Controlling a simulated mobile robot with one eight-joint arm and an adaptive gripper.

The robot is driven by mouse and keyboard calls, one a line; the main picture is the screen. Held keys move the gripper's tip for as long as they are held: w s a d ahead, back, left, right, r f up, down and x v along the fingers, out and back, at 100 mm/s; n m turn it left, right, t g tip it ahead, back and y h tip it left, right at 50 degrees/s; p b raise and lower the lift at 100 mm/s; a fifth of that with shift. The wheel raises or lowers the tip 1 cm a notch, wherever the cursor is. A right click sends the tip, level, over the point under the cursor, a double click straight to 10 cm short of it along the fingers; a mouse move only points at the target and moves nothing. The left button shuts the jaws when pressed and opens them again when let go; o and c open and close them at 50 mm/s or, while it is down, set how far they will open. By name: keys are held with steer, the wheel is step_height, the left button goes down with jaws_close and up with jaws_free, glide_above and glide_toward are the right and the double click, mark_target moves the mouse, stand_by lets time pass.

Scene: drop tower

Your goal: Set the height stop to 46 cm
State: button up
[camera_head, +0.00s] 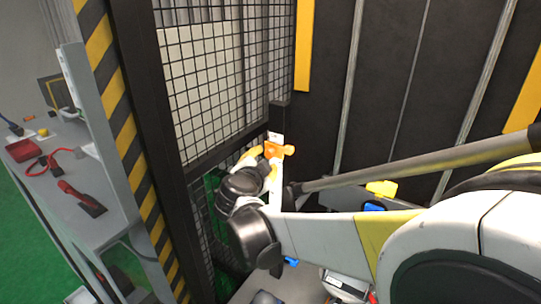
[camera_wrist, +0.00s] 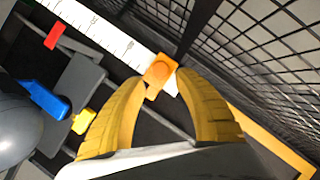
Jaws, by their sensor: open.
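The height stop looks like a small orange block with a round knob (camera_wrist: 158,73), seated on a white ruled scale (camera_wrist: 110,38) in the wrist view. In the head view the orange stop (camera_head: 276,150) sits near the top of a post beside the mesh. My gripper (camera_wrist: 161,78) is open, with its yellow fingertips on either side of the orange block. I cannot tell whether the fingers touch it. My gripper also shows in the head view (camera_head: 266,160), at the stop. The scale's numbers are too small to read.
A wire mesh guard (camera_head: 205,90) stands close to my gripper. A red marker (camera_wrist: 54,37), a blue lever (camera_wrist: 44,100) and a yellow block (camera_wrist: 83,121) lie to the left in the wrist view. A grey bench (camera_head: 75,190) with tools stands at far left.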

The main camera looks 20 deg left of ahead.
steer(key=v, duration=0.4)
steer(key=shift+s+r, duration=0.1)
steer(key=shift+s, duration=0.3)
steer(key=shift+d, duration=0.1)
steer(key=s+d+f+n+g+h+b, duration=0.1)
steer(key=d+g+h, duration=0.1)
steer(key=d, duration=1.2)
steer(key=s+d+f+n+g+h+b, duration=0.1)
steer(key=d+f+g+h+b, duration=0.1)
steer(key=d, duration=1.2)
steer(key=s+d+f+n+g+b, duration=0.1)
steer(key=s+d+f, duration=0.3)
steer(key=s+d, duration=0.4)
steer(key=s+d+f+n+g+y+b, duration=0.1)
steer(key=s+d+f+n, duration=0.3)
steer(key=s+d, duration=0.4)
steer(key=s+f+g+b, duration=0.1)
steer(key=s, duration=0.2)
steer(key=shift+f+n+g+y, duration=0.2)
steer(key=shift+n+g+y, duration=0.1)
steer(key=shift+s+d, duration=0.15)
steer(key=shift+d, duration=0.1)
